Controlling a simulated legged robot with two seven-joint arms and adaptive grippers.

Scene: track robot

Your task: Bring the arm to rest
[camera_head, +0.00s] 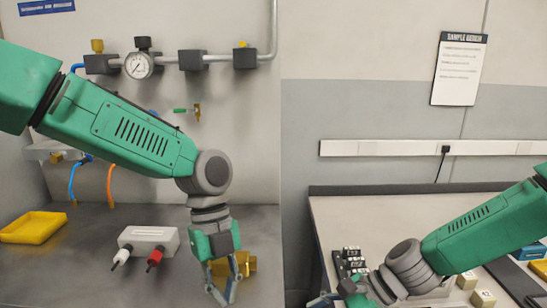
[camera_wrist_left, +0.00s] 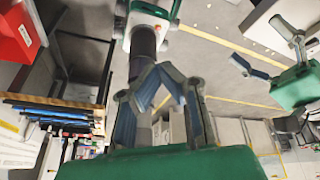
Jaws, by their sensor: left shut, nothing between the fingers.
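My left arm (camera_head: 120,125) reaches in from the left, green with a grey wrist. Its left gripper (camera_head: 228,294) points down over the grey bench and is shut and empty. Its fingers also show in the left wrist view (camera_wrist_left: 161,72). A brass fitting (camera_head: 248,263) is beside the left gripper in the picture, partly hidden; I cannot tell whether they touch. My right arm (camera_head: 480,225) comes in from the right, low over the other table. The right gripper shows in the left wrist view (camera_wrist_left: 262,54) with its fingers spread apart and nothing between them.
A pipe with a gauge (camera_head: 138,65) runs along the wall. Black parts (camera_head: 350,258) and beige blocks (camera_head: 483,298) are near the right arm.

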